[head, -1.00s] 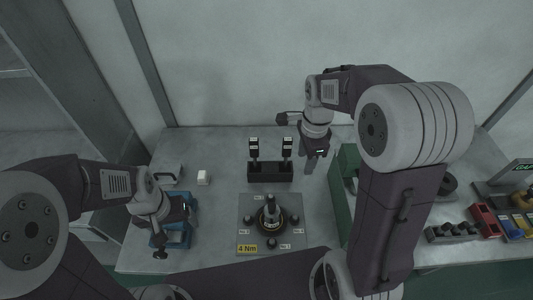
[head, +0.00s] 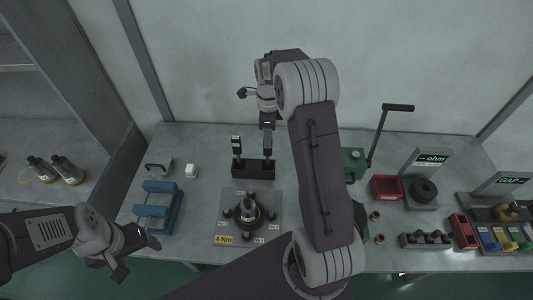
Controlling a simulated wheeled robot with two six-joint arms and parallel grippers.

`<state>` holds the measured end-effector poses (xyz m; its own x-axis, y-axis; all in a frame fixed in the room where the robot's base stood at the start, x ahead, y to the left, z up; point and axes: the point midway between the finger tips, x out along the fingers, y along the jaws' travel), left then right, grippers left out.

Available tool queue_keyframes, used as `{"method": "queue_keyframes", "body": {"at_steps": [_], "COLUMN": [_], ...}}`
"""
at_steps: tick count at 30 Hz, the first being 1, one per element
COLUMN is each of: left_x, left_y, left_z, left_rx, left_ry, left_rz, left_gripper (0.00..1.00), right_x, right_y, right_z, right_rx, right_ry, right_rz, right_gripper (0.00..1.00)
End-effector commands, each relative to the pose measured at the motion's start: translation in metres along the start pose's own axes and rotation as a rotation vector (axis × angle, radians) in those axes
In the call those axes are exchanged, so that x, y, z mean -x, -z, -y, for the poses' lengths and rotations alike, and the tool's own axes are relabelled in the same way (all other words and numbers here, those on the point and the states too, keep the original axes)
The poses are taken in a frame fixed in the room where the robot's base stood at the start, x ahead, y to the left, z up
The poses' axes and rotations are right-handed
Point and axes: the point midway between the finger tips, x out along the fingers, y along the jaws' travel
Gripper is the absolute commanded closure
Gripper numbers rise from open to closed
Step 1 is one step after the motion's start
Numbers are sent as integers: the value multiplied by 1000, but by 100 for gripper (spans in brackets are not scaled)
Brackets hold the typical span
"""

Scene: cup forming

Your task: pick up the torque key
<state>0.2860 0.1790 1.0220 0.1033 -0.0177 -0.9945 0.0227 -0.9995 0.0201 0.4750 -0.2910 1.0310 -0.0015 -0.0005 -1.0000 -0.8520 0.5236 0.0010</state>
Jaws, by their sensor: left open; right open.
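A black holder (head: 253,170) stands at the back middle of the table with two upright black-handled tools in it. The left tool (head: 237,147) is in plain view. The right tool (head: 267,143) is partly hidden by my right gripper. I cannot tell from this view which of them is the torque key. My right gripper (head: 267,122) is open at the top of the right tool; whether its fingers touch the tool is too small to tell. My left gripper (head: 138,255) is open and empty, off the table's front left, away from the holder.
A grey plate (head: 225,213) with a round fixture (head: 242,210) and a "4 Nm" label lies in front of the holder. A blue stand (head: 157,208) is at left. A green press (head: 354,163) with a lever and a red bin (head: 386,188) are to the right of my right arm.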

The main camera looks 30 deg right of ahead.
Motion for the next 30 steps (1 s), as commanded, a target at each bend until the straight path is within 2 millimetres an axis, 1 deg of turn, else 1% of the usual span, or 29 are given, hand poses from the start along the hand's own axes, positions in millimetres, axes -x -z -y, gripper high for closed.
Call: {"method": "queue_keyframes", "body": {"at_steps": [1,3,8,13,16,19,24,25,26,27,29,30], "left_x": [2,3,4,12,12,12,12,12,12,12,12,12], "left_y": [0,0,0,1,1,1,1,1,1,1,1,1], "left_z": [0,0,0,0,0,0,0,0,0,0,0,0], "left_rx": [0,0,0,0,0,0,0,0,0,0,0,0], "left_ry": [0,0,0,0,0,0,0,0,0,0,0,0], "left_rz": [0,0,0,0,0,0,0,0,0,0,0,0], "left_gripper": [22,22,22,22,22,22,22,22,22,22,22,22], "right_x": [-7,-14,-21,-49,-64,-70,-70,-70,-70,-70,-70,-70], "right_y": [0,0,0,-1,-1,-2,-2,-2,-2,-2,-2,-2], "right_z": [-1,-1,-1,-8,-7,-7,-6,-6,-6,-6,-6,-6], "right_rx": [0,1,1,1,1,1,1,1,1,1,1,1], "right_ry": [-4,-2,-1,-5,-1,1,2,2,2,2,2,1], "right_rz": [-1,-1,0,-2,0,0,1,1,1,1,1,1], "right_gripper": [53,53,53,53,53,53,53,58,67,78,94,100]}}
